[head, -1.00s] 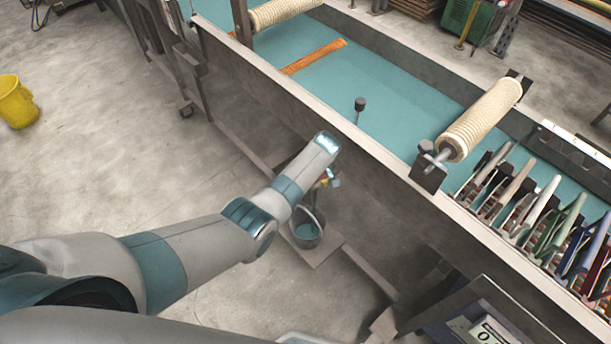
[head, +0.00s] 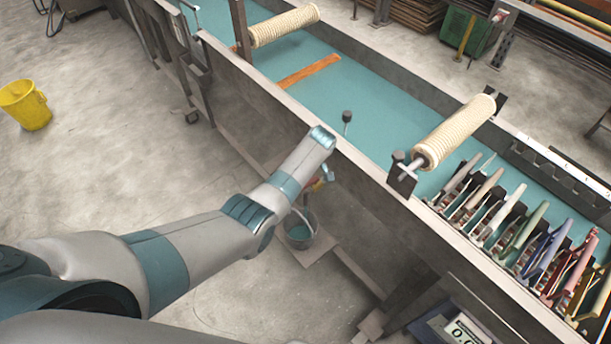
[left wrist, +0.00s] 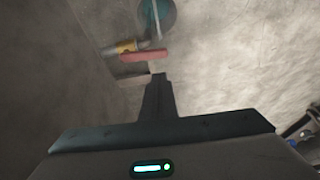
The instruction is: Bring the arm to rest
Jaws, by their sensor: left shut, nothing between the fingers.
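My left arm (head: 190,250) reaches in from the left of the head view and ends beside the near wall of the long trough. Its gripper is mostly hidden behind the wrist there. In the left wrist view my left gripper (left wrist: 158,79) is shut and empty, its dark fingers together. Beyond the fingertips are a red bar (left wrist: 145,55) and a small yellow thing (left wrist: 125,46); I cannot tell whether the fingers touch them. A grey bucket (head: 300,232) with teal contents stands below the wrist; it also shows at the top of the left wrist view (left wrist: 155,16). My right gripper is out of view.
The long trough (head: 380,185) holds teal liquid, with cream rollers (head: 456,131), an orange-brown bar (head: 308,72) and a rack of coloured handles (head: 535,220). A digital display (head: 468,330) is at the lower right. A yellow bucket (head: 25,104) stands on open floor at left.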

